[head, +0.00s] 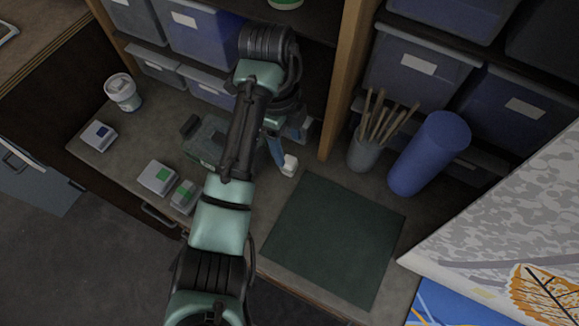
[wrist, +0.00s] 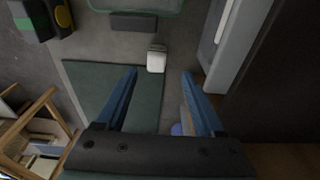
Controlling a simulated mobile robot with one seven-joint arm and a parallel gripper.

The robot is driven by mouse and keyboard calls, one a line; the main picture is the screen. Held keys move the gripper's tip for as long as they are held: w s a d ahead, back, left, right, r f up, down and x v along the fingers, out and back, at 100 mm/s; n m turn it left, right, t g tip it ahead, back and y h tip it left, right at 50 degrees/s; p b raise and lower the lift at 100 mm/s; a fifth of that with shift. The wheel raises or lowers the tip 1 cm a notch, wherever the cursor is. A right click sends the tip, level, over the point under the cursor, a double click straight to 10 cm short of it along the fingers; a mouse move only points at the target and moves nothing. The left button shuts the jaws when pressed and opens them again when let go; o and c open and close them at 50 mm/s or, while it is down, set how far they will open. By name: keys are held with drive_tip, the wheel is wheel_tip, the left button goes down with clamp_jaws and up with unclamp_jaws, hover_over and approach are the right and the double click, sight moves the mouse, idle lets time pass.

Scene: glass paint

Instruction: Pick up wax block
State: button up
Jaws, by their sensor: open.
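A small white block (head: 289,165), which I take to be the wax block, stands on the grey worktop just behind the dark green mat (head: 335,240). In the wrist view the white block (wrist: 156,62) shows upper centre, just beyond the gap between my fingertips and a little left of its middle. My gripper (wrist: 160,72) is open with nothing between its blue fingers. In the head view my gripper (head: 291,150) is right by the block, partly hidden by my own arm. I cannot tell its exact height above the worktop.
A green case (head: 205,143) stands left of the block. A wooden post (head: 345,80) rises behind it. A brush cup (head: 362,153) and blue cylinder (head: 430,152) stand right. Small labelled boxes (head: 157,178) and a white tub (head: 122,92) are left. The mat is clear.

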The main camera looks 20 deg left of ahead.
sight(289, 160)
drive_tip(key=shift+w+f, duration=0.1)
drive_tip(key=shift+f, duration=0.65)
drive_tip(key=f, duration=0.1)
drive_tip(key=f+p, duration=0.1)
drive_tip(key=s+f, duration=0.1)
drive_tip(key=shift+d+f+p, duration=0.25)
drive_tip(key=shift+f+p, duration=0.05)
drive_tip(key=shift+f, duration=0.65)
clamp_jaws()
